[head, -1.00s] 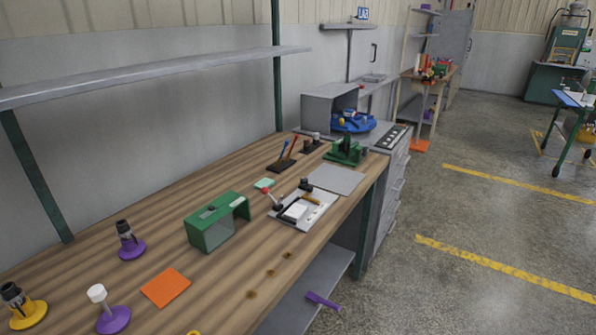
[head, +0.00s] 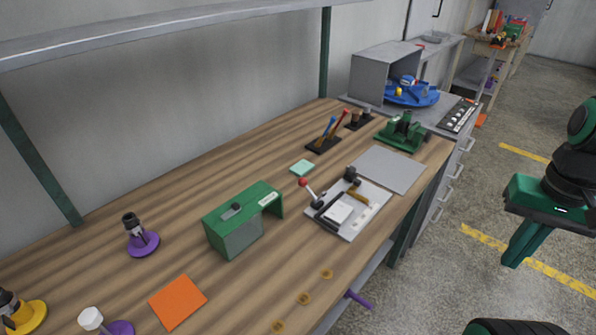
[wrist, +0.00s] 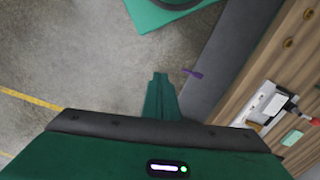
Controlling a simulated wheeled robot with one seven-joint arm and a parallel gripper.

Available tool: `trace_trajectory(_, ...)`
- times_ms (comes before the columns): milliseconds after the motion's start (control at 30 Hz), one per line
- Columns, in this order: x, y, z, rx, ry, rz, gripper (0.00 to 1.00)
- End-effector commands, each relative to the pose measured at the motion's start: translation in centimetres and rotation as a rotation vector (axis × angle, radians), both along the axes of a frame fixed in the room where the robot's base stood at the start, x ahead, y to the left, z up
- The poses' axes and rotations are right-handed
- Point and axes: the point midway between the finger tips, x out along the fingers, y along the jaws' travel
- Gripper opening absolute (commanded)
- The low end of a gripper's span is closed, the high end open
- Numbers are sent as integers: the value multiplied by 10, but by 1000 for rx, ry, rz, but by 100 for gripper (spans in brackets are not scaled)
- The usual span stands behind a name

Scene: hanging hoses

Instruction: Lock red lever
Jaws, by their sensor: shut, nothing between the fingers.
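The red lever (head: 304,183), a pale rod with a red ball knob, stands tilted at the left side of a grey plate fixture (head: 349,228) on the wooden bench. The fixture also carries a white block and black and brown parts. In the wrist view the red knob (wrist: 314,121) shows at the right edge, partly cut off. My gripper (head: 516,257) is green, shut and empty. It hangs over the floor to the right of the bench, well apart from the lever. Its fingers (wrist: 160,82) point away from the camera in the wrist view.
A green box-shaped housing (head: 238,238) stands left of the fixture. A flat grey plate (head: 388,169) and a green device (head: 404,133) lie behind it. A purple handle (head: 358,299) sticks out below the bench's front edge. Floor lies open between gripper and bench.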

Motion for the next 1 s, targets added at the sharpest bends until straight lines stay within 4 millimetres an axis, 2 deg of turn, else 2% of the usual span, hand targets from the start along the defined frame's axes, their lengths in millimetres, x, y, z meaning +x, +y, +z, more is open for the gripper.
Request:
trace_trajectory(300, 0, 0, 0, 0, 0, 0, 0)
trace_trajectory(367, -7, 1, 6, -2, -13, 11, 0)
trace_trajectory(467, 10, 3, 14, -13, -25, 73, 0)
trace_trajectory(567, 53, 24, 26, -29, -40, 215, 0)
trace_trajectory(667, 112, 55, 41, -45, -70, 423, 0)
trace_trajectory(700, 137, 73, 47, -47, -84, 515, 0)
trace_trajectory(767, 172, 105, 54, -47, -106, 654, 0)
trace_trajectory(800, 193, 129, 57, -45, -121, 746, 0)
trace_trajectory(867, 220, 166, 62, -37, -144, 875, 0)
trace_trajectory(900, 235, 191, 64, -29, -159, 955, 0)
trace_trajectory(1000, 260, 249, 67, -7, -193, 1126, 0)
